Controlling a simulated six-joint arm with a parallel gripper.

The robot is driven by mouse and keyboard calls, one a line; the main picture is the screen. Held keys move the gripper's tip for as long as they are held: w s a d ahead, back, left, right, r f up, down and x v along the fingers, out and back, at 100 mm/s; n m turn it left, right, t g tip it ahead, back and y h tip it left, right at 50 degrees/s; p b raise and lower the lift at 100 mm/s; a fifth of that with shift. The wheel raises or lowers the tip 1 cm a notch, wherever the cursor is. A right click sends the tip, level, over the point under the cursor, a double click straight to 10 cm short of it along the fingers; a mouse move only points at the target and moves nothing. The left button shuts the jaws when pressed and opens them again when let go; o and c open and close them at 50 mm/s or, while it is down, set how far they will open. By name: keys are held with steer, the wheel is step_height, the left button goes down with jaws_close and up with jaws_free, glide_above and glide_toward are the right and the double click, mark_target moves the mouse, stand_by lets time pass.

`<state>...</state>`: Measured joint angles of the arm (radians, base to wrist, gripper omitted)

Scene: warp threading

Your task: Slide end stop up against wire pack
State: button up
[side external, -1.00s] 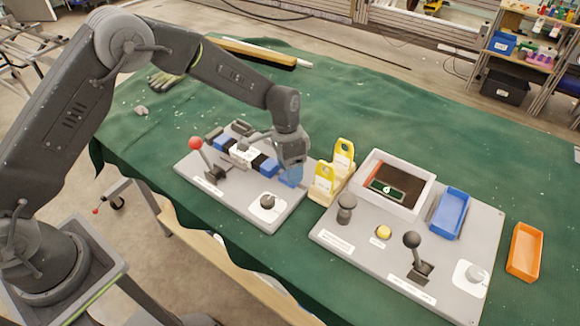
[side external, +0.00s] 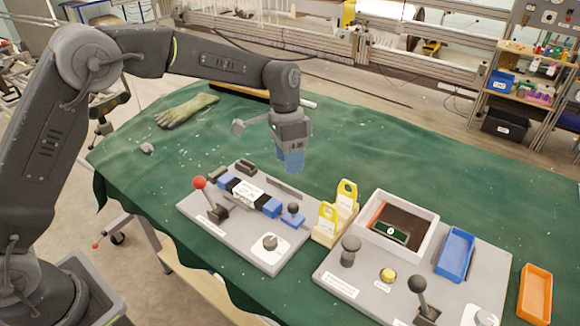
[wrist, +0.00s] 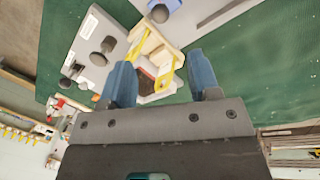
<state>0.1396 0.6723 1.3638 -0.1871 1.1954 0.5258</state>
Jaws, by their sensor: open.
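The end stop, a blue block with a black knob (side external: 292,217), sits at the right end of the rail on the left grey board. The wire pack (side external: 246,192), with a white label and black and blue bands, lies on the rail to its left. A small gap appears between the end stop and the blue block (side external: 271,207) at the pack's right end. My gripper (side external: 290,168) is open and empty, raised above and behind the board, apart from the end stop. Its blue fingers (wrist: 160,85) show spread in the wrist view, where the end stop's knob (wrist: 160,13) is at the top edge.
A red-knobbed lever (side external: 199,183) and a dial (side external: 270,241) stand on the left board (side external: 225,235). Yellow tags (side external: 346,196) stand in a wooden holder close to the right. Beyond are a white-walled box (side external: 428,218) and blue and orange trays.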

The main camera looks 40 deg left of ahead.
mark_target(293, 213)
steer(key=shift+c, duration=0.5)
steer(key=d+m+y, duration=0.1)
steer(key=d+m, duration=0.1)
steer(key=d+m+y, duration=0.2)
steer(key=d+m, duration=0.1)
steer(key=d+f+m+y, duration=0.1)
steer(key=d+m, duration=0.2)
steer(key=shift+s+y, duration=0.15)
steer(key=shift+y, duration=0.25)
steer(key=c, duration=0.7)
steer(key=shift+d+m+t, duration=0.15)
steer(key=shift+m+t, duration=0.15)
steer(key=shift+m, duration=0.2)
steer(key=shift+c, duration=1)
steer(key=x, duration=0.9)
steer(key=shift+a+f, duration=0.25)
steer(key=shift+f, duration=0.05)
jaws_close()
